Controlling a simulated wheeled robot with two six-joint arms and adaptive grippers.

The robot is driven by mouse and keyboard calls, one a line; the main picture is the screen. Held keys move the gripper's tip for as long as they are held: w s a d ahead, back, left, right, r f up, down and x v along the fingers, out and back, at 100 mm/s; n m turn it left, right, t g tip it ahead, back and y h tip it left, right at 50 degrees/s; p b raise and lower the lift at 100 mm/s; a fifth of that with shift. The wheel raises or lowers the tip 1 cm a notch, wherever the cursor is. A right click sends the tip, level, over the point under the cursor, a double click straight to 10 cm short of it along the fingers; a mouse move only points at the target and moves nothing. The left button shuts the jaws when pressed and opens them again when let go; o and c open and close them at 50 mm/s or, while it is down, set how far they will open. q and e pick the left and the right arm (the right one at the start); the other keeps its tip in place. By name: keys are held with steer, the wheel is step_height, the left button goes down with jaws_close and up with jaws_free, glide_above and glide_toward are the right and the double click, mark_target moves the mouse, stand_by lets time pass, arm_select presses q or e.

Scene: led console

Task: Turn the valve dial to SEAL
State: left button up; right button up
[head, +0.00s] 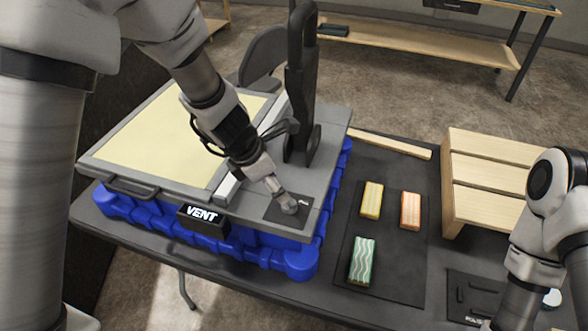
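The console (325,150) is a grey panel on a blue base, with a dark plate (272,212) at its front right corner. The valve dial (290,206) looks like a small grey knob on that plate. My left gripper (281,194) reaches down from the upper left, with its fingertips at the dial. The fingers and dial overlap, so I cannot tell whether they grip it. The pointer and any marks on the plate are too small or covered to read. A black display (203,220) on the front edge reads VENT. My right arm is at the right; its gripper is out of view.
A tall black lever (301,80) stands on the console close to my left gripper. A dark mat (394,272) to the right holds yellow (371,200), orange (410,211) and green (362,261) blocks. A wooden crate (490,175) stands near my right arm.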

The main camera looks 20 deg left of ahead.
mark_target(289, 204)
arm_select(q)
steer(key=b+x, duration=0.2)
steer(key=x, duration=0.5)
steer(key=shift+w+f, duration=0.1)
steer(key=shift+f, duration=0.25)
steer(key=shift+d+f, duration=0.1)
steer(key=shift+f, duration=0.1)
steer(key=shift+w, duration=0.1)
steer(key=c, duration=1.1)
